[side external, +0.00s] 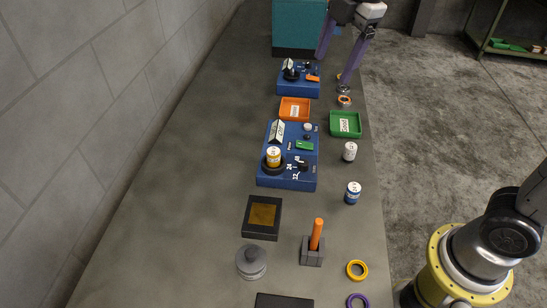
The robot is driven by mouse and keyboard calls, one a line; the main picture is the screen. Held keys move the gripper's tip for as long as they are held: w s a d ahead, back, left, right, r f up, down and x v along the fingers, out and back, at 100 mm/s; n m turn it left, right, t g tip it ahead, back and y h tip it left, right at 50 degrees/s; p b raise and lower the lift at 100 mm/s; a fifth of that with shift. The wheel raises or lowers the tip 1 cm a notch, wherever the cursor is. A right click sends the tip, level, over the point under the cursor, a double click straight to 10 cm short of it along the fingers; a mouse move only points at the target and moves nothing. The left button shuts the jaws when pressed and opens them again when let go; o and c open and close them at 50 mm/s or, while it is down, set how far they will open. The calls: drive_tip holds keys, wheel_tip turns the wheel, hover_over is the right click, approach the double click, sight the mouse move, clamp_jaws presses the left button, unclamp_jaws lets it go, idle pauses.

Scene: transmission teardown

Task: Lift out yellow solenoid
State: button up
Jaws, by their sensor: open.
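The yellow solenoid (273,156) is a short upright cylinder with a white top and a yellow band. It stands in a dark round seat at the left front of the nearer blue block (266,180). Its lower end is hidden in the seat. Nothing is touching it from above.
A white cylinder (349,151) and a blue-banded cylinder (353,192) stand to the right. A dark square tray (247,219), an orange peg (317,234) and a grey knobbed part (251,262) stand in front.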

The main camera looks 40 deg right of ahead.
drive_tip(key=w+a+f+n+g, duration=0.1)
drive_tip(key=w+a+f+n, duration=0.1)
drive_tip(key=w+a+f, duration=0.3)
drive_tip(key=g, duration=0.2)
hover_over(272, 151)
wheel_tip(272, 151, down, 8)
drive_tip(key=shift+n+h, duration=0.3)
drive_tip(key=shift+n, duration=0.1)
drive_tip(key=f, duration=0.6)
drive_tip(key=shift+s+a+f, duration=0.25)
drive_tip(key=shift+s+f, duration=0.05)
drive_tip(key=shift+s, duration=0.05)
drive_tip(key=shift+w+d+f, duration=0.15)
drive_tip(key=shift+f, duration=1.35)
drive_tip(key=shift+w+d+f, duration=0.1)
drive_tip(key=shift+f, duration=1.4)
clamp_jaws()
